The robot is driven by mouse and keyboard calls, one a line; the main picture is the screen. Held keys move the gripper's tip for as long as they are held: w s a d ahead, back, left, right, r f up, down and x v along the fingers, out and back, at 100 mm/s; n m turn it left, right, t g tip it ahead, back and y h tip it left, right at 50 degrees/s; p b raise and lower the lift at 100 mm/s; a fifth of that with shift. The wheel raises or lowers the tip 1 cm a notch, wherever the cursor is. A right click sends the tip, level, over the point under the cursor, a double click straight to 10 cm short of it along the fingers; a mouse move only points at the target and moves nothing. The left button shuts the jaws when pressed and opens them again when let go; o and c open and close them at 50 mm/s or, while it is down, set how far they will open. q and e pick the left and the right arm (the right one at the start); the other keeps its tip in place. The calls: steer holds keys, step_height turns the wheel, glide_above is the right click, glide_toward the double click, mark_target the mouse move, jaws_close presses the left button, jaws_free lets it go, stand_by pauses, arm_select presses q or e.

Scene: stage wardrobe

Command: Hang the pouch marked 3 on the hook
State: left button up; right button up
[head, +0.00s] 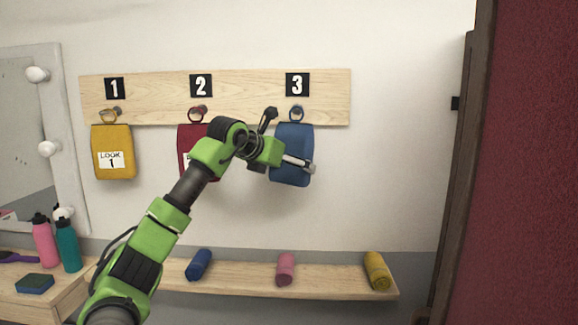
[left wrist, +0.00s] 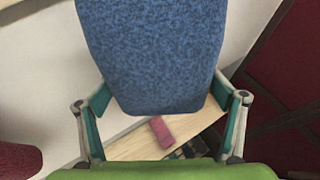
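The blue pouch (head: 293,142) hangs upright below the number 3 plate (head: 297,84), its ring (head: 296,114) at the hook there; whether the ring is fully around the hook is too small to tell. Any mark on the pouch is hidden. My left gripper (head: 290,140) is in front of the pouch with its fingers spread wide. In the left wrist view the pouch (left wrist: 155,50) fills the top middle, its lower end between the two open fingers (left wrist: 160,105); I cannot tell if they touch it. My right gripper is not in view.
A yellow pouch (head: 113,158) hangs under 1 and a red pouch (head: 184,140), partly behind my arm, under 2. Below, a shelf (head: 330,282) holds blue (head: 199,264), pink (head: 285,268) and yellow (head: 377,270) rolls. Bottles (head: 67,244) stand at left; a dark red panel (head: 530,160) is right.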

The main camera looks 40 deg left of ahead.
arm_select(q)
steer(key=shift+o, duration=1)
steer(key=v, duration=1.2)
